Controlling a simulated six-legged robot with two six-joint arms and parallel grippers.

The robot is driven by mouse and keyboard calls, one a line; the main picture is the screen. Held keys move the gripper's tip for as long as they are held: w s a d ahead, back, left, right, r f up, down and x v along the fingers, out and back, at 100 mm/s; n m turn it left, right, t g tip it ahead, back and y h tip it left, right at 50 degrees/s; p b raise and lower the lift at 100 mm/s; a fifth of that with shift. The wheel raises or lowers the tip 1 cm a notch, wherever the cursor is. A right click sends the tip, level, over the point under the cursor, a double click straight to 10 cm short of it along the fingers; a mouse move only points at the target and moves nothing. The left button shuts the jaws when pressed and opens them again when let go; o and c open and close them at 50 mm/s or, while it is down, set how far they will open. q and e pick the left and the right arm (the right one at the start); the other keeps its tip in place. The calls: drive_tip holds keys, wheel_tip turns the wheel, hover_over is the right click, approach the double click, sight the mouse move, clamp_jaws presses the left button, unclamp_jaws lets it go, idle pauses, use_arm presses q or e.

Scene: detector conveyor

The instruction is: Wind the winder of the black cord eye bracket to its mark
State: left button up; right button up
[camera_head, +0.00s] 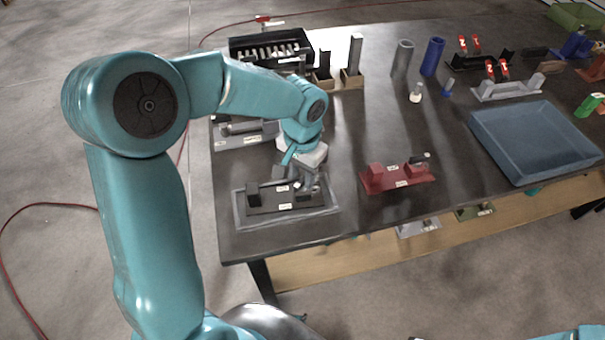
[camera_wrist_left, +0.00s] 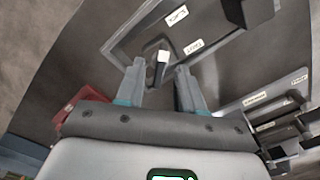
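The black cord eye bracket (camera_head: 268,209) lies in a shallow grey tray (camera_head: 239,219) at the table's front left corner. It has upright black blocks and small white labels; the lettering and the mark are too small to read. In the left wrist view the bracket (camera_wrist_left: 212,30) runs across the top. A dark winder (camera_wrist_left: 155,58) with a pale face stands between my left fingertips. My left gripper (camera_head: 303,186) is over the bracket's right end. In the wrist view its fingers (camera_wrist_left: 160,72) are apart, with gaps beside the winder. My right gripper is out of view.
A red bracket (camera_head: 395,180) stands to the right, and a grey bracket (camera_head: 235,135) lies behind. A blue-grey bin (camera_head: 540,145) fills the right side. A black rack (camera_head: 270,45), cylinders and small parts stand farther back. The table between the red bracket and bin is clear.

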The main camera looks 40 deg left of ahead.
use_arm(q)
drive_tip(key=shift+w+f, duration=0.15)
drive_tip(key=shift+f, duration=0.4)
clamp_jaws()
drive_tip(key=shift+m, duration=0.3)
drive_tip(key=m, duration=0.4)
drive_tip(key=shift+r, duration=0.1)
drive_tip(key=shift+m+p, duration=0.45)
drive_tip(key=shift+m, duration=1.65)
